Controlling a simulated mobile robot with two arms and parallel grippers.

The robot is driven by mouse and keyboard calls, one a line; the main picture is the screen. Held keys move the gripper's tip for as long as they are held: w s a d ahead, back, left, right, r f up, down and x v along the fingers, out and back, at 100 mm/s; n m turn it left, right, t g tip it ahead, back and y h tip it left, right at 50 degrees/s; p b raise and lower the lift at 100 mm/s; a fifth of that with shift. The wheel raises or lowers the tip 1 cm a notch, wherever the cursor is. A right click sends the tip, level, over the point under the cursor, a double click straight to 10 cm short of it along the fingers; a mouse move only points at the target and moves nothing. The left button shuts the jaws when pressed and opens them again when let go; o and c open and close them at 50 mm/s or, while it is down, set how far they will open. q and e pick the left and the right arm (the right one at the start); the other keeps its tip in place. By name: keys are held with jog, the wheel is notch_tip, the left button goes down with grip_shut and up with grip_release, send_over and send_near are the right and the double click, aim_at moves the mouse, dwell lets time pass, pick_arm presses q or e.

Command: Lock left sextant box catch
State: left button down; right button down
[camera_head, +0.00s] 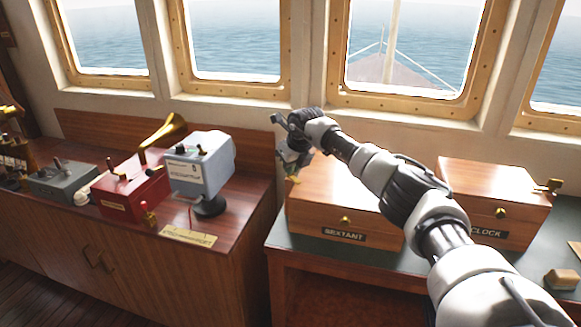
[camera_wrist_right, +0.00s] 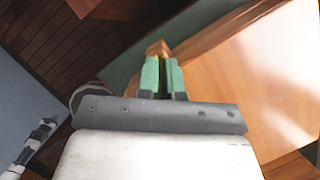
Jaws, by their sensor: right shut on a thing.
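The sextant box (camera_head: 310,215) is a wooden box with a "SEXTANT" plate and a brass knob on its front. It stands on the green-topped table with its lid down. My right gripper (camera_head: 292,172) is at the box's left side, pointing down, and is shut on the left catch. A bit of brass of the left catch (camera_head: 293,180) shows just below the gripper. In the right wrist view the green fingertips (camera_wrist_right: 163,75) are close together beside the box's polished wood (camera_wrist_right: 275,75). The catch's exact position is mostly hidden by the fingers.
A clock box (camera_head: 495,185) with a brass catch on its right side stands to the right, partly behind my right arm. Left of the table, a wooden console holds a blue-grey box (camera_head: 200,172), a red box (camera_head: 130,190) and a grey box (camera_head: 62,183). Windows line the back.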

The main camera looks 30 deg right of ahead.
jog(key=n+y, duration=0.1)
jog(key=n, duration=0.2)
jog(key=shift+d+r+n, duration=0.1)
jog(key=shift+n, duration=0.2)
jog(key=shift+w+n+g+y+b, duration=0.1)
jog(key=shift+n+g+y+b, duration=0.25)
jog(key=shift+n, duration=0.65)
jog(key=shift+n+g+y+b, duration=0.1)
jog(key=shift+n+y, duration=0.35)
jog(key=shift+n, duration=0.55)
jog(key=c, duration=1.3)
grip_release()
jog(key=shift+d, duration=0.1)
jog(key=b+v, duration=0.1)
jog(key=v, duration=0.9)
jog(key=shift+d+r+b, duration=0.15)
jog(key=shift+r+b, duration=0.2)
